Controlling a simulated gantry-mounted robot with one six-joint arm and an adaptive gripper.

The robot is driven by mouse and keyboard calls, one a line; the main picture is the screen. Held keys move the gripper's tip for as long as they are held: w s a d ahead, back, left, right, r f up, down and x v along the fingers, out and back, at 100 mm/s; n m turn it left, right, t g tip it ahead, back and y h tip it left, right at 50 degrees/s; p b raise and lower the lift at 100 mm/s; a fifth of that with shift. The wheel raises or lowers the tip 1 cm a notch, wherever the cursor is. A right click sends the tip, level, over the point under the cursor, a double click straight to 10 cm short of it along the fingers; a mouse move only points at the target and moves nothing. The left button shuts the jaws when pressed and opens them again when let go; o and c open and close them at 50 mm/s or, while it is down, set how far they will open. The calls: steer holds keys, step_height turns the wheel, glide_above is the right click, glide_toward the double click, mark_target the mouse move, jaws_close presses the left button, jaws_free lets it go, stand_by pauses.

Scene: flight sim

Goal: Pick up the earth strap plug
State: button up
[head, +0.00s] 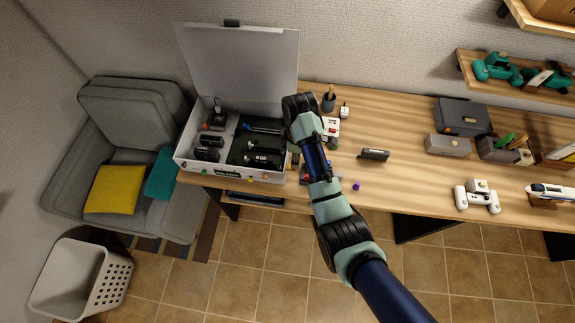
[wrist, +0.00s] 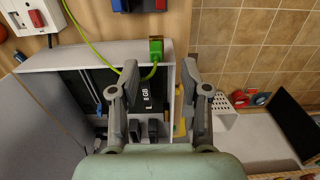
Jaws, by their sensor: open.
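The earth strap plug (wrist: 155,48) is a small green block at the grey case's edge in the wrist view. A yellow-green cable (wrist: 92,48) loops from it toward the upper left. My gripper (wrist: 159,68) is open and empty, its two fingertips on either side and a little short of the plug in the picture. I cannot tell the height gap between them. In the head view my arm covers the gripper, and I cannot make out the plug there.
The open case (head: 236,178) holds black modules, including one marked 8 GB (wrist: 152,95). Its lid (head: 240,60) stands up behind. A black block (head: 373,155) and a purple item (head: 356,186) are on the wooden table (head: 410,130). An armchair (head: 130,120) stands left.

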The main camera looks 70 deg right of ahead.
steer(key=f, duration=0.6)
steer(key=shift+d+f, duration=0.2)
steer(key=shift+c, duration=0.3)
steer(key=c, duration=0.8)
